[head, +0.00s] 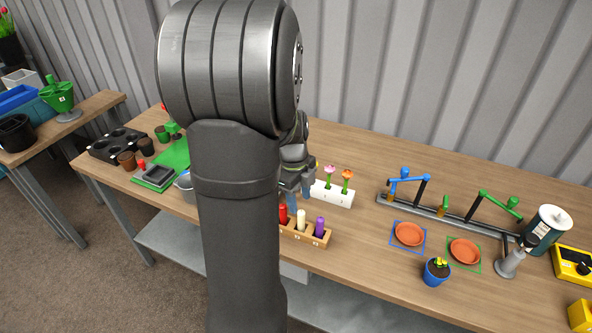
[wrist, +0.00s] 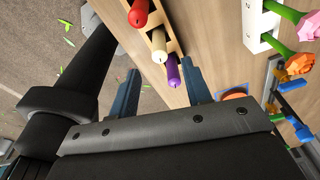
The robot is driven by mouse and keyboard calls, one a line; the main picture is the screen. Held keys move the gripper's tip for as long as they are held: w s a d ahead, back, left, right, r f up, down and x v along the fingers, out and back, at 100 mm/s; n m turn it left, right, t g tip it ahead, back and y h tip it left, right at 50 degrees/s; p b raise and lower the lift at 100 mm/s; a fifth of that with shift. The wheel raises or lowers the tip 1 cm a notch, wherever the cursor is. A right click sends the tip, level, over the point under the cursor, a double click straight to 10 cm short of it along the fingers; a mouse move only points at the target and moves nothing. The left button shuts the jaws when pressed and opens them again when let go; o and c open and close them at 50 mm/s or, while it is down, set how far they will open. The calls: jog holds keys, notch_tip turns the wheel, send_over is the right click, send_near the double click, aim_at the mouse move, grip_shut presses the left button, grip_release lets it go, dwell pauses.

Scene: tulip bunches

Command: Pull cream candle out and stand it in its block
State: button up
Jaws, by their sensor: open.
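The cream candle (head: 301,219) stands upright in a wooden block (head: 318,241), between a red candle (head: 283,214) and a purple candle (head: 320,227). In the wrist view the cream candle (wrist: 160,48) shows its top just beyond my fingers, with the purple candle (wrist: 173,72) nearer and the red candle (wrist: 140,12) farther. My gripper (wrist: 161,85) is open and empty. In the head view my gripper (head: 292,198) hangs behind the block, partly hidden by my own arm. The left end of the block is hidden by the arm.
A white block (head: 333,195) with pink and orange flowers stands just behind the wooden block. To the right are terracotta saucers (head: 408,234), a blue pot (head: 437,272) and a rail with blue and green parts.

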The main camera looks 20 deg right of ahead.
aim_at(301, 212)
notch_tip(301, 212, up, 10)
jog(key=w, duration=0.1)
jog(key=shift+a, duration=0.35)
jog(key=shift+f, duration=0.2)
jog(key=f, duration=0.5)
jog(key=s+f, duration=0.1)
jog(key=f, duration=0.5)
jog(key=d+f, duration=0.1)
jog(key=f, duration=0.5)
jog(key=shift+s+d, duration=0.1)
jog(key=shift+s, duration=0.3)
jog(key=shift+r, duration=0.1)
notch_tip(301, 212, up, 17)
jog(key=w+a, duration=0.1)
jog(key=w, duration=0.1)
jog(key=f, duration=0.5)
jog(key=s+f, duration=0.1)
jog(key=f, duration=0.5)
jog(key=s+d+f, duration=0.1)
jog(key=f, duration=0.5)
jog(key=shift+f, duration=0.2)
notch_tip(301, 212, up, 9)
jog(key=shift+f, duration=0.1)
